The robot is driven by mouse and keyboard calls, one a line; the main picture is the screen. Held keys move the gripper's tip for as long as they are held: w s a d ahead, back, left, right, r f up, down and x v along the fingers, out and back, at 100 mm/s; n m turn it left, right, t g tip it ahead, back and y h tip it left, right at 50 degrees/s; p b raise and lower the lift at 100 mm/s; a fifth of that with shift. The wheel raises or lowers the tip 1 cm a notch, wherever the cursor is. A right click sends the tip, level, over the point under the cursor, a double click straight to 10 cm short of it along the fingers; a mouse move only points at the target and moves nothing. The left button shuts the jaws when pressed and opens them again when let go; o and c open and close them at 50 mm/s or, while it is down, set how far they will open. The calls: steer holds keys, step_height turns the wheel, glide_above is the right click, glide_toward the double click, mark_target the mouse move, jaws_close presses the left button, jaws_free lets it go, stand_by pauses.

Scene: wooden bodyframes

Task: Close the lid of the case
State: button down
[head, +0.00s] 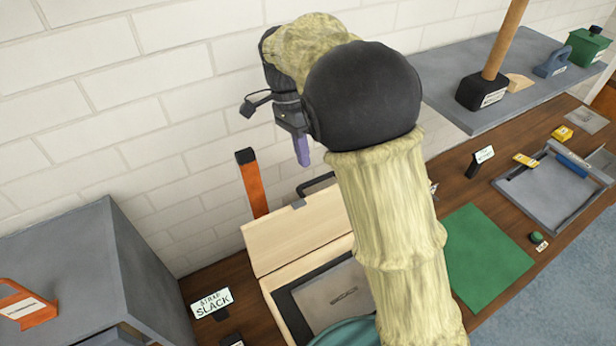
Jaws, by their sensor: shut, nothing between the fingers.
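The case (270,284) is a light wooden box on the brown bench. Its lid (285,240) stands open at the back, leaning up toward the wall, with a dark handle (316,184) and a small grey latch at its upper edge. A dark lining and a grey panel (335,297) show inside. My arm hides the case's right part. My gripper (303,155) is shut and empty, above and behind the lid, apart from it in the picture. My wrist partly hides the gripper; purple finger pads show.
An orange upright post (252,183) stands behind the lid's left side. A grey cabinet (75,265) is at left, with a sign (211,302) beside it. A grey shelf (520,78) with a mallet (490,75), green mat (485,258) and grey tray (550,190) are at right.

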steer(key=p+x, duration=0.1)
steer(key=x, duration=0.5)
steer(key=shift+f, duration=0.3)
steer(key=shift+d, duration=0.15)
